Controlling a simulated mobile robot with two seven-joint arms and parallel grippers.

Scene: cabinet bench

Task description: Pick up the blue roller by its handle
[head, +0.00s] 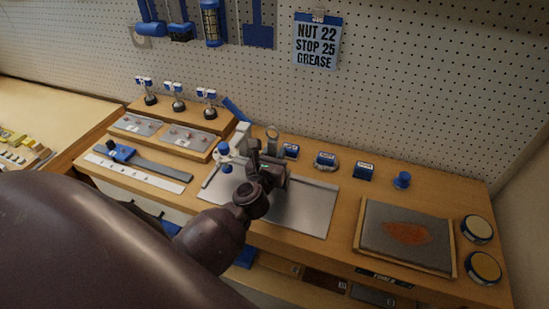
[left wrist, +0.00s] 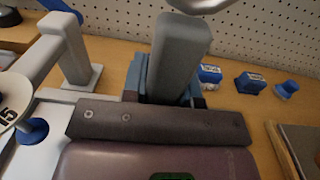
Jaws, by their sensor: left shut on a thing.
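My left gripper (head: 262,168) is over the left part of the metal plate on the bench, beside the white stand. My right gripper is not in view.
The white stand (head: 241,136) is close on the left. A framed grey pad (head: 404,238) lies right. The metal plate (head: 307,212) has bare room on its right.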

